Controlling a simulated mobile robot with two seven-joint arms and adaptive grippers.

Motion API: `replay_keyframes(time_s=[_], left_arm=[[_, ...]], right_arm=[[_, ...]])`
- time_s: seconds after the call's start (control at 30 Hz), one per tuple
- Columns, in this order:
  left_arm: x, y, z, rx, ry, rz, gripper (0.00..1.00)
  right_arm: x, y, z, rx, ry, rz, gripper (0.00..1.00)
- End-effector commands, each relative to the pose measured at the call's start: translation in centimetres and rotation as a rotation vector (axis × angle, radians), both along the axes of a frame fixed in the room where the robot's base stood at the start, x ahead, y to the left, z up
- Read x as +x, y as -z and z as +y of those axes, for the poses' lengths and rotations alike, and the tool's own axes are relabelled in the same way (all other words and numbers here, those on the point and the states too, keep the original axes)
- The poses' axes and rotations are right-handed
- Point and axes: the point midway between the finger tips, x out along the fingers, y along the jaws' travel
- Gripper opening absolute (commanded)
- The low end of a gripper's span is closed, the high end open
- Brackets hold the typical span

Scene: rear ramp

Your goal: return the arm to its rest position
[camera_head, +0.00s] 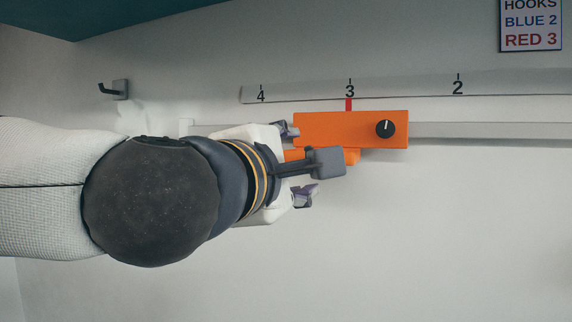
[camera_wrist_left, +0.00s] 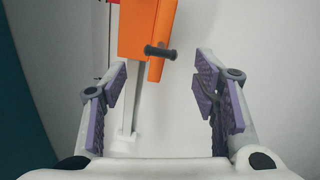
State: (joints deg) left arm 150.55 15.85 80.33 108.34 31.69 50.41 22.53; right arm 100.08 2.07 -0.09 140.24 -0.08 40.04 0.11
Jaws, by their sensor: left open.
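My left arm (camera_head: 150,200) reaches in from the left in the head view. My left gripper (camera_head: 298,163) is open beside the left end of an orange slider block (camera_head: 350,127). In the left wrist view the purple-padded fingers of the gripper (camera_wrist_left: 160,100) stand wide apart with nothing between their tips. The orange block (camera_wrist_left: 146,25) is ahead of them, with a dark handle (camera_wrist_left: 160,52) sticking out of it, apart from both fingers. My right gripper is in neither view.
The block sits on a pale rail (camera_head: 480,131) along the wall; its red pointer (camera_head: 349,104) is at 3 on the scale strip (camera_head: 410,88). A black dial (camera_head: 385,128) is on it. A dark hook (camera_head: 116,89) is upper left, a sign (camera_head: 530,25) upper right. The lower right is clear.

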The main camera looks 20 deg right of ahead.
Motion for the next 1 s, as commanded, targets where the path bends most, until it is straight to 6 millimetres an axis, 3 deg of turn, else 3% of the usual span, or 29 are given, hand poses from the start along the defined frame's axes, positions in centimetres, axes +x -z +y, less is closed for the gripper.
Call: replay_keyframes(time_s=[0.1, 0.23, 0.53, 0.6, 0.67, 0.77, 0.83, 0.93, 1.0], left_arm=[[-2.0, -0.1, 1.4, 0.0, 0.001, -0.002, 0.55], [-3.0, 0.0, 2.2, 0.0, 0.001, 0.0, 0.55], [-3.2, 0.1, 2.3, 0.002, 0.0, 0.001, 0.55], [-2.8, 1.4, 2.3, 0.027, 0.0, 0.011, 0.55], [-2.1, 4.4, 2.3, 0.086, -0.001, 0.035, 0.55], [-1.2, 12.9, 2.8, 0.252, 0.016, 0.096, 0.55], [-1.5, 19.8, 3.7, 0.385, 0.044, 0.148, 0.55], [-3.4, 29.0, 5.8, 0.569, 0.108, 0.225, 0.55], [-5.7, 35.1, 7.7, 0.693, 0.169, 0.282, 0.55]], right_arm=[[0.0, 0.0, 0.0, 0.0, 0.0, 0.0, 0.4], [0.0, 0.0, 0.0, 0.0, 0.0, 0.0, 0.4], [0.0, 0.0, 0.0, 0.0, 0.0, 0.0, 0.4], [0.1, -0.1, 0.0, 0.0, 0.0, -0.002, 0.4], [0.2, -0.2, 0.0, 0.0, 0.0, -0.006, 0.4], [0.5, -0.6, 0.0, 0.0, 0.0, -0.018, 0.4], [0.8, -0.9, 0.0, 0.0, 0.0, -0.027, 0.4], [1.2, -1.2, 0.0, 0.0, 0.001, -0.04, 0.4], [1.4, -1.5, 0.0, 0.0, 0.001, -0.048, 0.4]])
